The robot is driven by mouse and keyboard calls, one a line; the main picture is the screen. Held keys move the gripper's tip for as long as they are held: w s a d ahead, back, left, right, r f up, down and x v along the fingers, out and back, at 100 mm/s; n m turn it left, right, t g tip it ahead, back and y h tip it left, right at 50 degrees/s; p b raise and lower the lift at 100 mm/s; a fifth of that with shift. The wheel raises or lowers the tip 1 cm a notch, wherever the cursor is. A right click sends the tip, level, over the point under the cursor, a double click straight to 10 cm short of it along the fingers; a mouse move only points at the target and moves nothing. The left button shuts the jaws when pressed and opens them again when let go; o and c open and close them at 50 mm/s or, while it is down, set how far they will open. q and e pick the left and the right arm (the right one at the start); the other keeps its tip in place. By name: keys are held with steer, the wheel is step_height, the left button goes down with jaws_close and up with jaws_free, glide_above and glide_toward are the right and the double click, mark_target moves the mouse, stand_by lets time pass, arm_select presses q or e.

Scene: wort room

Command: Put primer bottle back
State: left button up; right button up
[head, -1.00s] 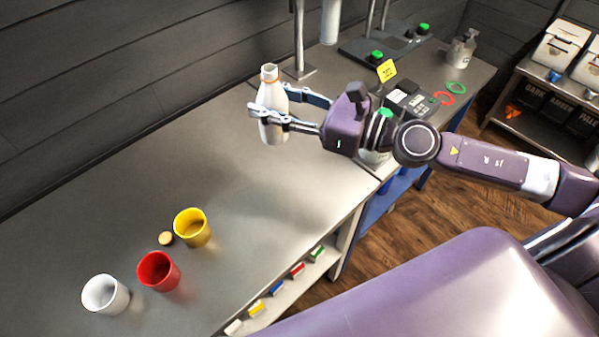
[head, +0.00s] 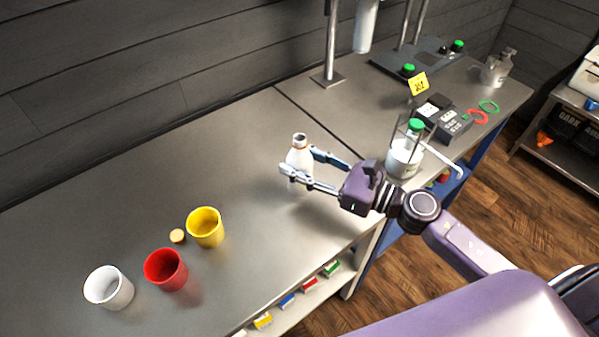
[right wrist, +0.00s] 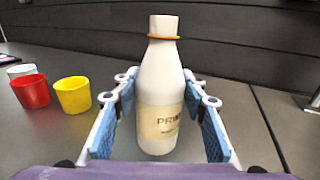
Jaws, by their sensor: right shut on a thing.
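The white primer bottle (head: 299,152) has an open neck with an orange ring. Its label starting "PRI" faces the right wrist camera, where the bottle (right wrist: 163,85) stands upright between the fingers. My right gripper (head: 301,166) is shut on the bottle over the middle of the grey bench (head: 130,190). I cannot tell whether the bottle's base touches the bench top. A small round tan cap or cork (head: 177,236) lies on the bench beside the yellow cup. My left gripper is not in view.
Yellow (head: 205,228), red (head: 165,270) and white (head: 108,288) cups stand at the lower left. A green-capped jar (head: 403,158) stands right of my right gripper, near a dark device (head: 446,122). A metal post (head: 331,50) rises at the back.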

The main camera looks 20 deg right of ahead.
steer(key=shift+f, duration=1.75)
steer(key=shift+f+b, duration=0.15)
steer(key=shift+b, duration=0.2)
steer(key=o, duration=1.3)
steer(key=shift+o, duration=0.2)
steer(key=shift+r+p, duration=0.25)
steer(key=shift+p, duration=0.05)
steer(key=b+v, duration=0.4)
steer(key=v, duration=0.7)
steer(key=shift+f, duration=0.15)
steer(key=shift+s+d, duration=0.3)
steer(key=shift+s, duration=0.1)
